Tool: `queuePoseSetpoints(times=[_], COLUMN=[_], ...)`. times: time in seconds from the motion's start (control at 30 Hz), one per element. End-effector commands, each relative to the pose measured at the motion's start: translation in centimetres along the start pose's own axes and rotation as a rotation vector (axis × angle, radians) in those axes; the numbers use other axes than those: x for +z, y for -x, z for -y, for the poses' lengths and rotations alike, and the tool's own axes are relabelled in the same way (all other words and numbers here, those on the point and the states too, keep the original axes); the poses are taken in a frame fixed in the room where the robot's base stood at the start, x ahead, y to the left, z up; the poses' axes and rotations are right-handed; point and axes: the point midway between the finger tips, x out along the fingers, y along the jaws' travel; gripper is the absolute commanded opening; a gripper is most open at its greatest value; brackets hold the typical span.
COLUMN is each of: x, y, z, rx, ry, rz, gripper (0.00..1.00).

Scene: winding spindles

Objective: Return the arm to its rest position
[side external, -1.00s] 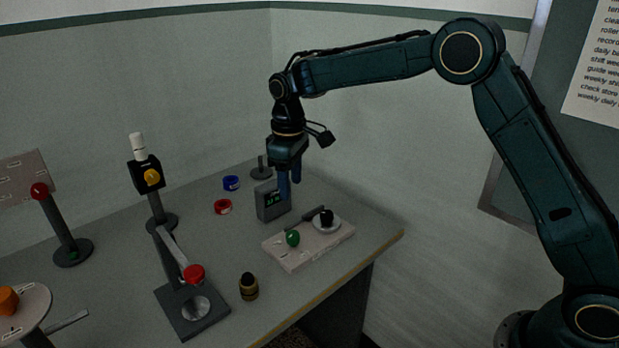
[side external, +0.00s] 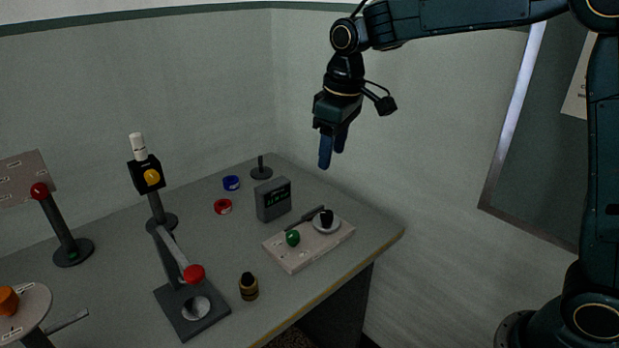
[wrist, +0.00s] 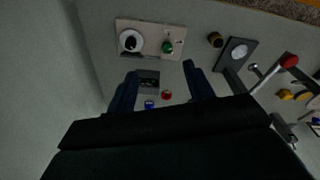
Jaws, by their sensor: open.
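My gripper (side external: 333,152) hangs in the air above the right part of the table, with its blue fingers pointing down. It is open and empty. In the wrist view its two fingers (wrist: 158,92) stand apart, with the table far below them. Nothing touches the gripper. My arm reaches in from the right, raised high over the table.
Below stand a grey display box (side external: 273,200), a pale board (side external: 290,259) with a green knob (side external: 292,238), and a small dark-gold jar (side external: 248,287). A red-knobbed lever stand (side external: 190,312) and a signal post (side external: 151,176) are left. The air around the gripper is free.

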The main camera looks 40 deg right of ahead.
Motion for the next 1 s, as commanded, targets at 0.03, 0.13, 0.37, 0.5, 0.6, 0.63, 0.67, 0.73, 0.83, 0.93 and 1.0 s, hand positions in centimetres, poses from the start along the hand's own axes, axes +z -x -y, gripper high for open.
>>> queuePoseSetpoints(times=[0.03,0.13,0.37,0.5,0.6,0.63,0.67,0.73,0.83,0.93,1.0], x=[1.1,3.0,7.6,10.5,12.6,13.3,13.9,15.4,17.4,19.5,20.9], y=[1.0,2.5,5.1,6.3,6.8,7.0,7.1,7.3,7.5,7.4,7.2], z=[0.1,0.2,0.7,1.1,1.5,1.6,1.7,2.0,2.5,2.9,3.3], rx=[0.005,0.012,0.028,0.037,0.043,0.045,0.047,0.051,0.056,0.062,0.065], ry=[-0.014,-0.041,-0.103,-0.140,-0.166,-0.174,-0.183,-0.201,-0.227,-0.253,-0.272], rz=[-0.016,-0.042,-0.100,-0.134,-0.160,-0.168,-0.176,-0.193,-0.220,-0.245,-0.263], gripper=[0.52,0.52,0.52,0.52,0.52,0.52,0.52,0.52,0.52,0.52,0.52])
